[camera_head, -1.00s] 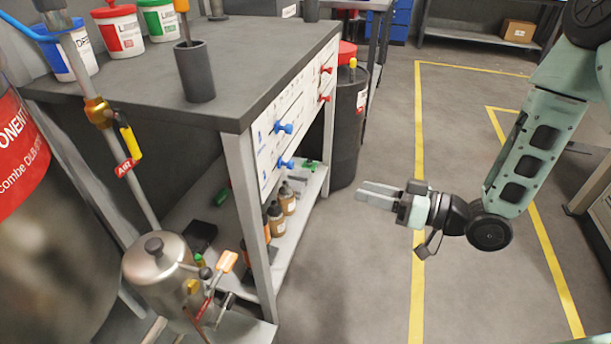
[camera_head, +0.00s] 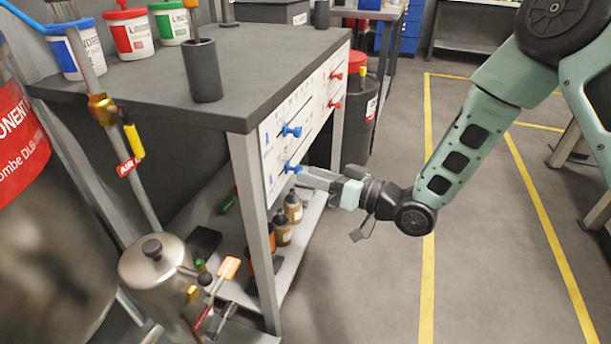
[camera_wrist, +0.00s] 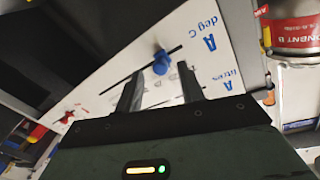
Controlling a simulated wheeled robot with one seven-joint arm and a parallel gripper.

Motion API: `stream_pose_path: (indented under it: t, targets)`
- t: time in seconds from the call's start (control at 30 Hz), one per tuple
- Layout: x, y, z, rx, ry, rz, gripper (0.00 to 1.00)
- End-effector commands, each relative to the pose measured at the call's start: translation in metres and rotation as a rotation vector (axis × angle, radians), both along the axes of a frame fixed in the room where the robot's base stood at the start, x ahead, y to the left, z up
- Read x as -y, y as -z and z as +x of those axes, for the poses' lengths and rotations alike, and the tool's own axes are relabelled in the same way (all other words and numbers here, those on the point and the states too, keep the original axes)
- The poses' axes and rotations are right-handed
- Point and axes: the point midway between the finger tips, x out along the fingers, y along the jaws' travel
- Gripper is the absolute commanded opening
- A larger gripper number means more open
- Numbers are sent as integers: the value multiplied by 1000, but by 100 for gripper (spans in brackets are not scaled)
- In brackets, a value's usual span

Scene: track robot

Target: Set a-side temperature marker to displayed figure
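A white panel (camera_head: 312,108) on the bench's side carries slots with two blue knobs on its near part. The upper blue knob (camera_head: 291,130) and the lower blue knob (camera_head: 292,167) stick out from it. My gripper (camera_head: 306,177) is at the panel's lower edge, its fingertips close to the lower blue knob; I cannot tell whether they touch. In the wrist view, a blue knob (camera_wrist: 160,63) sits on a dark slot near an "A deg C" label (camera_wrist: 204,32), beyond my spread fingers. An "A litres" label (camera_wrist: 210,78) is nearby. I see no displayed figure.
Two red knobs (camera_head: 336,90) are on the panel's far part. Bottles (camera_head: 293,208) stand on the shelf below the panel. A metal canister (camera_head: 160,285) with an air pipe stands at front left. A black drum (camera_head: 362,115) is behind the bench.

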Motion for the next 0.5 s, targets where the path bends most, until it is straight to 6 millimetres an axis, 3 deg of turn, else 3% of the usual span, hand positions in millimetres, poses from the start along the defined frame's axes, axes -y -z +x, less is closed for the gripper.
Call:
stream_pose_path:
  t: [0.2,0.5]
  targets:
    - [-19,1,10,0,-1,0,39]
    - [-22,0,12,-1,0,0,39]
